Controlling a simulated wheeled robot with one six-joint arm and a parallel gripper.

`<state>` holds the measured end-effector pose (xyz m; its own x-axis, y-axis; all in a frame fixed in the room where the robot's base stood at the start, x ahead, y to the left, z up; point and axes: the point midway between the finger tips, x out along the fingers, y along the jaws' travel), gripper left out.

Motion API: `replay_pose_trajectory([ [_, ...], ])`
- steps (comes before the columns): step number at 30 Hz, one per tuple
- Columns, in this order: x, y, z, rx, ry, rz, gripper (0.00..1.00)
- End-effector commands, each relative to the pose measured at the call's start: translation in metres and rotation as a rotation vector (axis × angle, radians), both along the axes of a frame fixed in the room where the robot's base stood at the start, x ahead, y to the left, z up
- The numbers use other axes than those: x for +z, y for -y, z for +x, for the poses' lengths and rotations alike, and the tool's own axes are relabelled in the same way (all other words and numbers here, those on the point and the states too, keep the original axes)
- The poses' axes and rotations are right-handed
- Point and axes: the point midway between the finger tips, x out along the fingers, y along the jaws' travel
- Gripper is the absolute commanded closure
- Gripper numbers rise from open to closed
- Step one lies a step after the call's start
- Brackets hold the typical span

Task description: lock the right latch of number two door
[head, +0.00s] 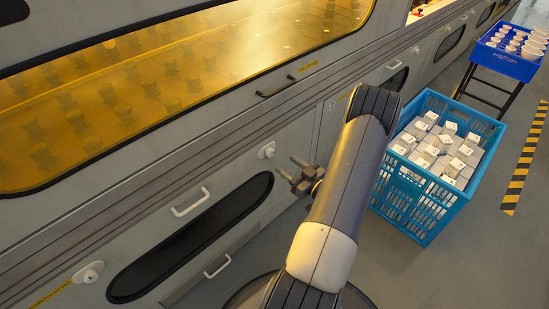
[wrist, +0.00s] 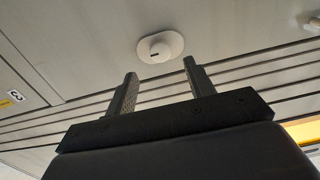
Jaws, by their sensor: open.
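The lower door panel (head: 225,172) has a white handle and a dark oblong window. Its right latch (head: 267,149) is a round white knob on a pale plate at the panel's upper right. The same kind of latch shows in the wrist view (wrist: 160,46), with a small dark mark on the knob. Another latch (head: 90,272) is at the panel's lower left. My gripper (head: 290,171) is open and empty, just right of the right latch. In the wrist view its fingertips (wrist: 160,69) lie either side of the knob's line, apparently short of it.
A blue crate (head: 462,205) of white boxes stands on the floor right of my arm. A blue tray (head: 506,64) of white cups is on a stand beyond it. A yellow window (head: 190,70) is above the door.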

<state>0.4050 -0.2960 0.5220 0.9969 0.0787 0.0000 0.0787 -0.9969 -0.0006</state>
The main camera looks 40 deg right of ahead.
Motion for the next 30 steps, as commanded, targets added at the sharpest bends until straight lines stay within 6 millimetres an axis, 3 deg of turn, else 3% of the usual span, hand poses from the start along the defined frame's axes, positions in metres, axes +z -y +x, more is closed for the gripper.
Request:
replay_pose_trajectory([
  [6, -0.001, -0.004, 0.038, 0.004, 0.001, -0.002, 0.49],
  [12, 0.0, -0.005, 0.059, 0.001, 0.0, -0.001, 0.49],
  [23, 0.0, -0.005, 0.064, -0.001, 0.0, 0.0, 0.49],
  [30, 0.0, -0.005, 0.064, -0.001, 0.0, 0.0, 0.67],
])
